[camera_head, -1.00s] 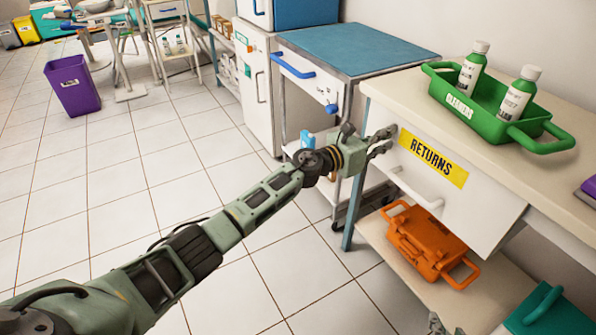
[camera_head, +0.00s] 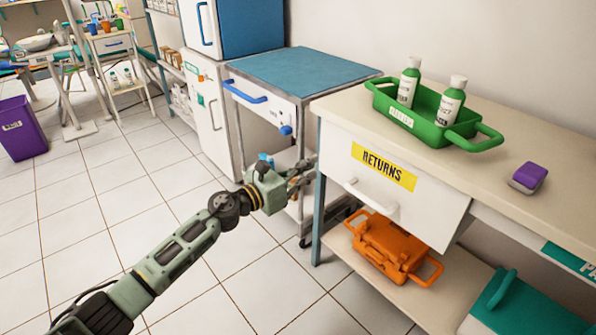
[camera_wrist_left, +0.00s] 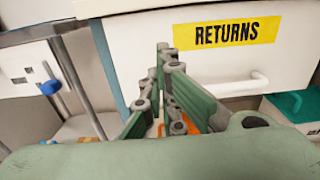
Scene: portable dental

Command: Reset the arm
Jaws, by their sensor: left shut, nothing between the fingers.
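My left arm reaches in from the lower left in the head view. Its gripper (camera_head: 303,176) is beside the left front corner of the white RETURNS drawer (camera_head: 425,199), near the blue table leg. The fingers are shut and empty; they also show in the left wrist view (camera_wrist_left: 165,85), in front of the drawer face. The drawer has a yellow RETURNS label (camera_head: 383,166) and a white handle (camera_head: 370,201). My right gripper is not in view.
A green CLEANERS tray (camera_head: 411,122) with two bottles stands on the counter, near a purple block (camera_head: 528,177). An orange case (camera_head: 393,247) and a teal box (camera_head: 530,310) sit on the lower shelf. A blue-topped cart (camera_head: 300,72) stands left of the counter.

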